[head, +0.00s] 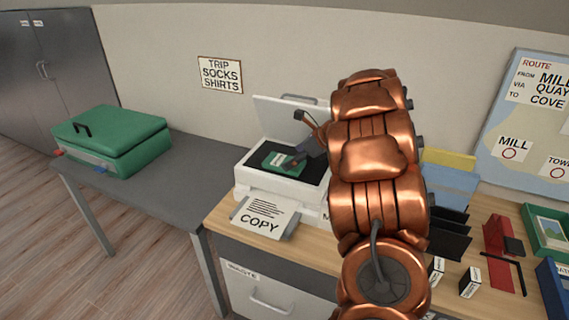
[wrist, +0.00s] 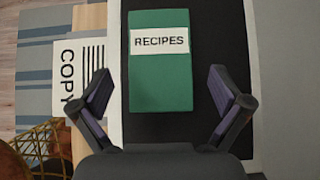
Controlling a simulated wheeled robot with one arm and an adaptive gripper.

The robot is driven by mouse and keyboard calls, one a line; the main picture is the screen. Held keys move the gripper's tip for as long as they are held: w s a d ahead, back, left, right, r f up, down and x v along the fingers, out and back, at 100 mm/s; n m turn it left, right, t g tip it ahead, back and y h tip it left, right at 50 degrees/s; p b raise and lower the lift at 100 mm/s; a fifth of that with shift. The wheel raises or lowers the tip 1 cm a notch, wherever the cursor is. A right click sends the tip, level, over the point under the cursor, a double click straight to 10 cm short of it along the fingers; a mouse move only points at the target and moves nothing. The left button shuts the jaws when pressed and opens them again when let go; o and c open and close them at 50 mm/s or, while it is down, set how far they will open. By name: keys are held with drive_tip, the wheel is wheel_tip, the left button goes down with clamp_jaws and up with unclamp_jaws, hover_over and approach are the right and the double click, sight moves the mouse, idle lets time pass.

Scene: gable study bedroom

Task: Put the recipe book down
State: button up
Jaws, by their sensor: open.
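The green recipe book (wrist: 160,78), with a white "RECIPES" label, lies flat on the dark glass of the white scanner-copier (head: 279,190). In the head view the book (head: 279,163) is partly covered by my gripper. My gripper (wrist: 162,92) is open, its two fingers apart on either side of the near end of the book, with clear dark glass between each finger and the book. In the head view my gripper (head: 302,160) is just over the glass, and my arm hides part of the copier's right side. The copier's lid (head: 285,115) is raised.
A sheet marked "COPY" (head: 262,217) sits on the copier's front tray. A green suitcase (head: 112,140) stands on the grey table (head: 190,172) at left. Black holders, a red stand (head: 498,238) and a green tray (head: 546,231) crowd the desk's right side.

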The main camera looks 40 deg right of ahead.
drive_tip(key=shift+x, duration=0.95)
drive_tip(key=c, duration=1.3)
